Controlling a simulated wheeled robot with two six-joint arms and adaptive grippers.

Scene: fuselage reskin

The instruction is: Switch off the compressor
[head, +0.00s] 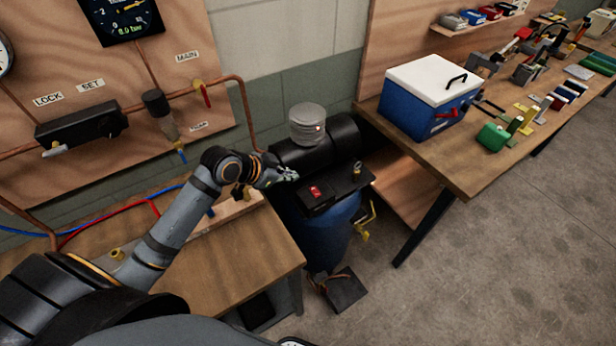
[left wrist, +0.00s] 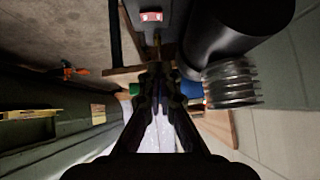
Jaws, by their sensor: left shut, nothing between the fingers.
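The compressor (head: 325,228) stands on the floor between the two benches, with a blue tank, a black motor (head: 318,146) and a ribbed silver cylinder (head: 307,124) on top. A red switch (head: 316,191) sits on its black box; the switch also shows at the top of the left wrist view (left wrist: 151,16). My left gripper (head: 291,175) is shut and empty, just to the left of the switch box and apart from the switch. In the left wrist view its fingers (left wrist: 158,72) point below the red switch. Whether the switch is on or off is too small to tell. My right gripper is not in view.
A wooden panel with a gauge (head: 122,14), a black regulator (head: 80,126) and copper pipes stands behind the left bench (head: 235,248). A blue cooler with white lid (head: 428,95) and several tools lie on the right bench. A yellow valve handle (head: 366,215) sticks out from the compressor. Floor at right is clear.

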